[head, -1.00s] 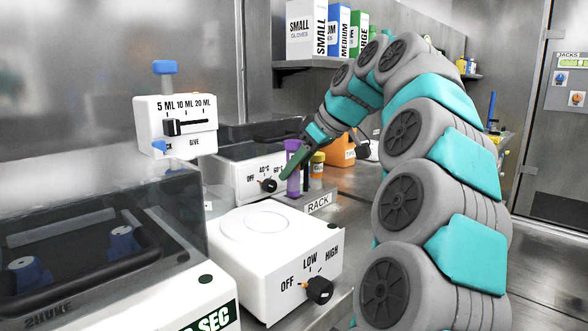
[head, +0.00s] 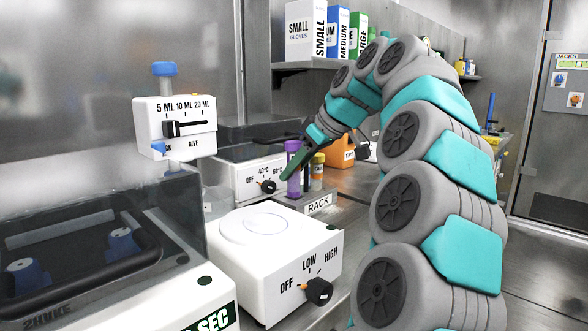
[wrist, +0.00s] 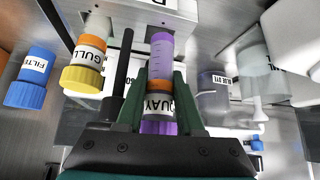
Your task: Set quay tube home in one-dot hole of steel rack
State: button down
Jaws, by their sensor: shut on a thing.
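The quay tube (head: 294,181) has a purple cap and clear body with purple contents. It stands about upright at the steel rack (head: 319,203) in the head view. My gripper (head: 290,168) is shut on it. In the wrist view, the green fingers of my gripper (wrist: 160,80) flank the quay tube (wrist: 161,48), whose QUAY label and orange band show between them.
A yellow-capped GULL tube (wrist: 85,67) stands beside the quay tube, close to my fingers. A blue FILTER bottle (wrist: 32,79) is farther left. A white dial heater (head: 250,178) is behind the rack; a white LOW/HIGH device (head: 262,250) is in front.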

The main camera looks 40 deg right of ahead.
jog(key=shift+w+d, duration=0.2)
jog(key=shift+d, duration=0.3)
dwell(0.8)
jog(key=shift+f, duration=0.35)
jog(key=shift+r, duration=0.2)
dwell(0.3)
jog(key=shift+r, duration=0.2)
jog(key=shift+w+d+p, duration=0.4)
jog(key=shift+w+d, duration=0.2)
jog(key=shift+d, duration=0.25)
dwell(1.7)
jog(key=shift+f+b, duration=0.3)
jog(key=shift+f, duration=0.1)
jog(key=shift+r+p, duration=0.3)
jog(key=shift+r, duration=0.05)
dwell(0.7)
